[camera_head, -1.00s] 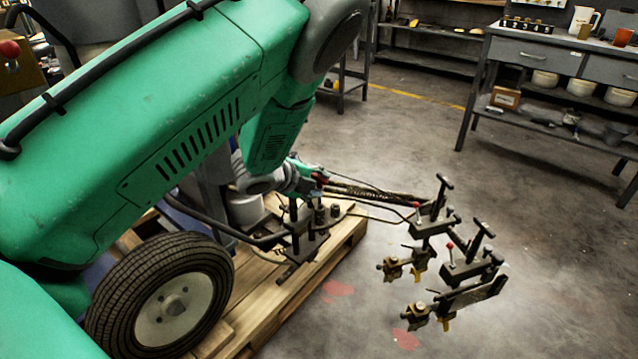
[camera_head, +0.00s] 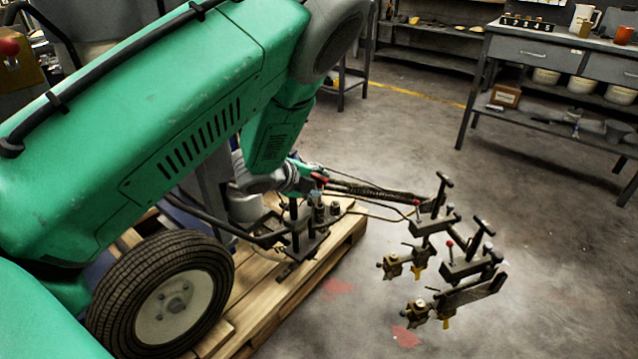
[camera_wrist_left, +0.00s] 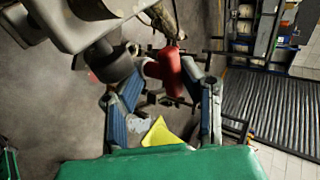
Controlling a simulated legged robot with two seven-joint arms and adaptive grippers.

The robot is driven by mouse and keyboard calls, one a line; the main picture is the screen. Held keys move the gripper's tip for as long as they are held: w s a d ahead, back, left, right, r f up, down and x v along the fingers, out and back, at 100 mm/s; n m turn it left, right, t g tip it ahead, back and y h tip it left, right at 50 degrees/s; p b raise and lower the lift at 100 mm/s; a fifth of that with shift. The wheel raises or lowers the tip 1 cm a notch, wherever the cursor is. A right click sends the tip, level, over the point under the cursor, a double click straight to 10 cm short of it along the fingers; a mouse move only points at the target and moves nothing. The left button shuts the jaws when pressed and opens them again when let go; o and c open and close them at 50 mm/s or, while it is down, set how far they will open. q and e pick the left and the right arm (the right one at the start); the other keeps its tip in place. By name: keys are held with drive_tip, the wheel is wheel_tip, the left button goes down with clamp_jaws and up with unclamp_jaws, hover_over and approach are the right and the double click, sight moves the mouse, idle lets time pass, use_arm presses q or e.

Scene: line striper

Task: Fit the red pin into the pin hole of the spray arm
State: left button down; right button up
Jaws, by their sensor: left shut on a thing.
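The red pin (camera_wrist_left: 172,75) shows in the left wrist view between the two fingers of my left gripper (camera_wrist_left: 165,88). In the head view only a small red bit of the pin (camera_head: 319,178) shows at the tip of my left gripper (camera_head: 309,181). The gripper is shut on the pin, beside the dark bracket at the pallet's right side. The spray arm (camera_head: 375,191) reaches right from there, with brass nozzles (camera_head: 393,265) and clamps at its far end. I cannot make out the pin hole or whether the pin is in it. My right gripper is not in view.
The striper's wheel (camera_head: 172,303) and frame stand on a wooden pallet (camera_head: 345,238). A loose hose runs beside the spray arm. A workbench (camera_head: 548,58) with tubs stands at the back right. The concrete floor between is clear, with red paint spots.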

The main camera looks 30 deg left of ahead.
sight(318, 208)
use_arm(q)
drive_tip(key=shift+f, duration=0.55)
idle(0.8)
drive_tip(key=shift+r+p, duration=0.1)
drive_tip(key=shift+p, duration=0.3)
idle(0.7)
drive_tip(key=shift+f+b, duration=0.65)
drive_tip(key=shift+f, duration=0.95)
drive_tip(key=shift+r+g, duration=0.1)
drive_tip(key=shift+g, duration=0.2)
idle(0.3)
drive_tip(key=shift+p, duration=0.8)
idle(0.4)
